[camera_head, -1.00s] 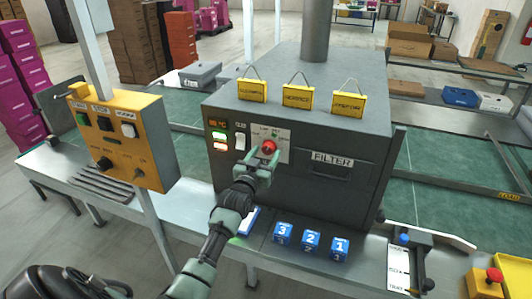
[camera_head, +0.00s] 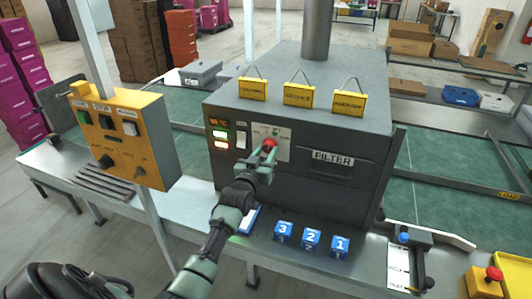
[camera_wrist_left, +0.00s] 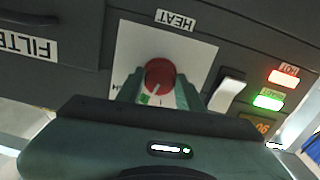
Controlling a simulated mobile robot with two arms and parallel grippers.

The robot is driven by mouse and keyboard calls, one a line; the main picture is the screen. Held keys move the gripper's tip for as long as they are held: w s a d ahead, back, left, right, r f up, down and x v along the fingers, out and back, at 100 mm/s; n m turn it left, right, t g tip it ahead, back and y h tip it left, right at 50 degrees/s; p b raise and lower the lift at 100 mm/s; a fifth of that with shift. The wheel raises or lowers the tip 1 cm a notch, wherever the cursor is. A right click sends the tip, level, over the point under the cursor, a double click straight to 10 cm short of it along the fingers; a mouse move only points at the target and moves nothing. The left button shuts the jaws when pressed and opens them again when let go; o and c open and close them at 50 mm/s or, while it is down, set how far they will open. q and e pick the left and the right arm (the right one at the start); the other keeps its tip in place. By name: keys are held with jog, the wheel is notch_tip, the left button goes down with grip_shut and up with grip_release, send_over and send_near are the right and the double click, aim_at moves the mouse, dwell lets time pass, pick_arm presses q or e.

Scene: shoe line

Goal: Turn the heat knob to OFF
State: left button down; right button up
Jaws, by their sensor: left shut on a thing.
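The red heat knob (camera_head: 270,143) is on a pale plate on the front of the dark oven (camera_head: 330,110). In the left wrist view the knob (camera_wrist_left: 159,75) sits beside a HEAT label (camera_wrist_left: 175,20); a pale mark shows on its face, but its exact setting is too small to read. My left gripper (camera_head: 266,152) is at the knob. In the left wrist view its fingers (camera_wrist_left: 158,90) are on either side of the knob, shut on it. My right gripper is not in view.
A white rocker switch (camera_wrist_left: 227,95) and lit indicators (camera_wrist_left: 268,100) are beside the plate. Yellow tags (camera_head: 299,95) stand on the oven top. Blue numbered blocks (camera_head: 311,239) are on the ledge below. A yellow control box (camera_head: 125,140) stands left.

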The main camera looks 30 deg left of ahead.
pick_arm(q)
jog(key=n, duration=1.1)
jog(key=shift+d, duration=0.1)
jog(key=shift+n+p, duration=0.3)
jog(key=shift+n, duration=1.6)
jog(key=c, duration=0.9)
grip_release()
